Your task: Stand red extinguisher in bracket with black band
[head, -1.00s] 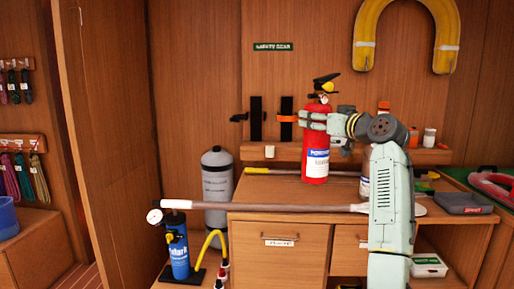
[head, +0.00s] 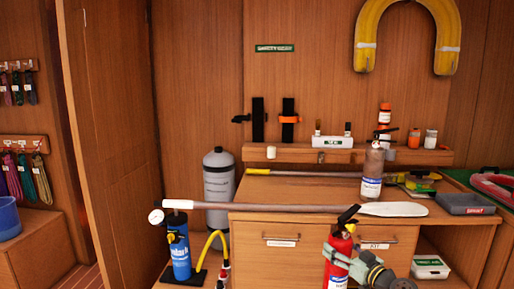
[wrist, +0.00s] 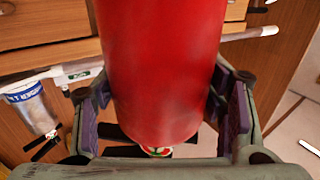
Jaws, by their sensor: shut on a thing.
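The red extinguisher (head: 339,256), with a black handle and a white and blue label, is low at the front of the bench in the head view. My gripper (wrist: 160,112) is shut around its red body (wrist: 160,60), with purple pads on both sides. In the head view my gripper is at the lower edge, right of the extinguisher. The bracket with the black band (head: 257,120) is on the back wall at the left, empty. A second bracket with an orange band (head: 289,119) is just right of it, also empty. The extinguisher's base is cut off in the head view.
A paddle (head: 290,206) lies along the bench's front. A silver-brown extinguisher (head: 372,172) stands on the bench at the right. A white box (head: 332,141) and bottles stand on the back shelf. A blue pump (head: 180,255) and grey cylinder (head: 218,185) stand left of the bench.

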